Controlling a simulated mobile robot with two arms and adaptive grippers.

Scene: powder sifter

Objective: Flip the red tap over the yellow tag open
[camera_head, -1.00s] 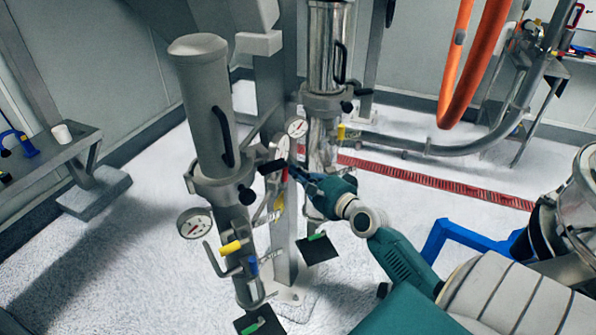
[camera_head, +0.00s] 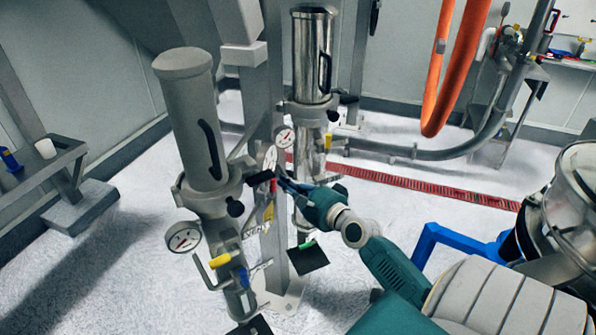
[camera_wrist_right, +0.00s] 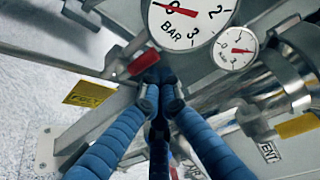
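The red tap (camera_wrist_right: 145,61) is a short red handle below the large BAR gauge in the right wrist view. In the head view a small bit of red (camera_head: 273,187) shows beside the gripper, partly hidden. The yellow tag (camera_wrist_right: 90,93) hangs below and left of the tap; it is small in the head view (camera_head: 267,214). My right gripper (camera_wrist_right: 159,76) has its blue fingers drawn together, with the tips right at the tap's right end. I cannot tell whether they touch it. My left gripper is out of view.
The large gauge (camera_wrist_right: 190,18) and a smaller gauge (camera_wrist_right: 235,49) sit close above the fingers. A grey cylinder (camera_head: 190,120) and a shiny cylinder (camera_head: 312,55) flank the pipes. A yellow-handled valve (camera_head: 220,258) is at the front. A blue frame (camera_head: 455,238) stands right.

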